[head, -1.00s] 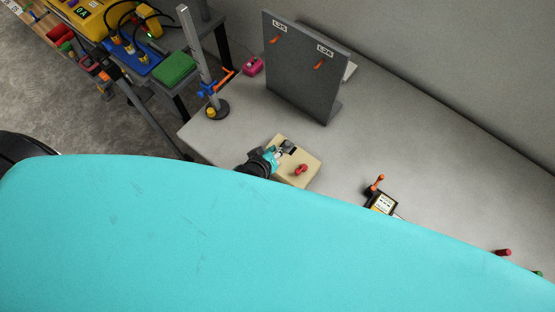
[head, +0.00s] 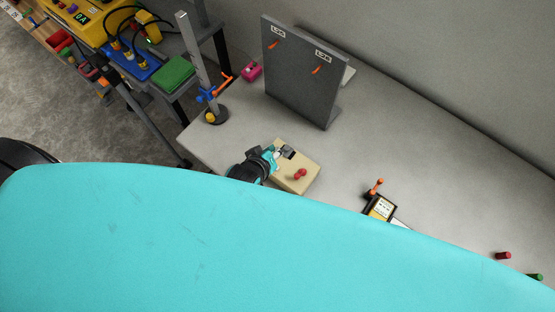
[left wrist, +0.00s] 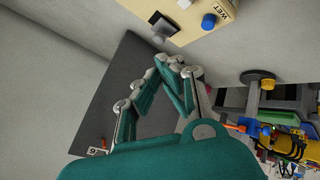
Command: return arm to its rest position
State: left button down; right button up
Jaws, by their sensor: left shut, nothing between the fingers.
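My left gripper (head: 277,154) is at the far-left edge of a beige box (head: 308,175) on the grey table. Its fingers are shut and empty, and in the left wrist view the fingertips (left wrist: 167,62) come together just below the box. In the left wrist view, the box (left wrist: 195,32) shows a "WET" label and a blue knob (left wrist: 209,21). I cannot tell whether the fingers touch the box. My right gripper is not in view.
A dark upright panel (head: 300,80) with orange hooks stands behind the box. A grey post stand (head: 200,70) is at the table's left end. A small meter (head: 380,207) lies to the right. The table's right part (head: 440,150) is mostly clear.

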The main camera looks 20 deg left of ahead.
pick_arm(q)
jog(key=s+a+r+m+g+y, duration=0.1)
jog(key=s+a+r+m+g, duration=0.3)
jog(key=s, duration=0.3)
jog(key=s+a+r+m+g, duration=0.2)
jog(key=s+a+r+m, duration=0.2)
jog(key=s+r+m, duration=0.25)
notch_tip(320, 180, down, 35)
jog(key=s+g+b, duration=0.1)
jog(key=s+b, duration=0.1)
jog(key=b, duration=0.6)
jog(key=s+a+f+b, duration=0.1)
jog(key=s+f+b, duration=0.2)
jog(key=s+f, duration=0.5)
jog(key=s+a+f+g+b, duration=0.1)
jog(key=s+a+f+b, duration=0.1)
jog(key=s+f, duration=0.6)
notch_tip(320, 180, down, 6)
jog(key=shift+s+r+n+b, duration=0.15)
jog(key=shift+n+b, duration=0.2)
jog(key=shift+b, duration=0.4)
